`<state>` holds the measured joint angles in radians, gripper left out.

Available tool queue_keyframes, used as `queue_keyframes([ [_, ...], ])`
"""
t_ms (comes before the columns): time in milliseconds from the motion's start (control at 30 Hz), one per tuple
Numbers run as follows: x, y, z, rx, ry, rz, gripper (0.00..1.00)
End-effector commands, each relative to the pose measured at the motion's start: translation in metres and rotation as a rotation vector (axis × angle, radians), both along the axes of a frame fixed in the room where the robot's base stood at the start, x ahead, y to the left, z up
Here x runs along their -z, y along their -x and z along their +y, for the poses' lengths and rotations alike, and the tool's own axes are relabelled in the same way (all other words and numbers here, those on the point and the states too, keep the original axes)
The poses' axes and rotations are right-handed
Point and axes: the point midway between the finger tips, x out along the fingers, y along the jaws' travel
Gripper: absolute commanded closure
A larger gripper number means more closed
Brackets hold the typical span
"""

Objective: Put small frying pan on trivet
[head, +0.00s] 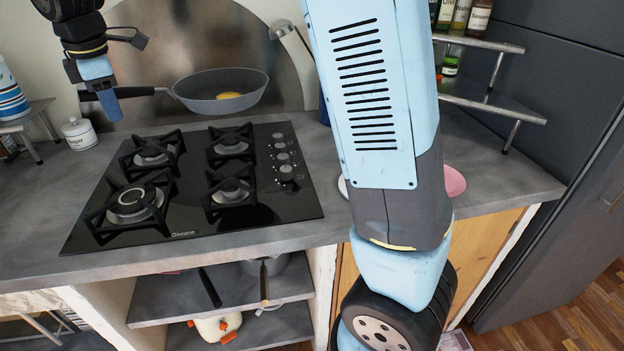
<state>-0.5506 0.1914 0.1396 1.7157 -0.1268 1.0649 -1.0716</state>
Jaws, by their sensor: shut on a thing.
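My gripper (104,98) is shut on the handle at the upper left. I cannot make out a separate trivet. The black hob (255,213) carries several black burner grates, one of them at the front left (130,204). Part of the counter on the right is hidden behind my arm.
A white lidded jar (79,134) and a blue striped container (8,95) stand at the left. A pink plate (455,181) is partly hidden behind my arm. A corner shelf (490,103) with bottles stands at the right. Bare counter (45,200) lies left of the hob.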

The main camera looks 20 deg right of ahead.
Motion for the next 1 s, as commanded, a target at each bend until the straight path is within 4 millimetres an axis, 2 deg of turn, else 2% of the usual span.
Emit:
queue_keyframes([
  [100, -0.005, 0.010, -0.026, 0.030, 0.000, -0.002, 1.00],
  [500, -0.008, 0.048, -0.105, 0.125, 0.001, -0.002, 1.00],
  [1000, 0.003, 0.109, -0.195, 0.250, 0.001, -0.001, 1.00],
])
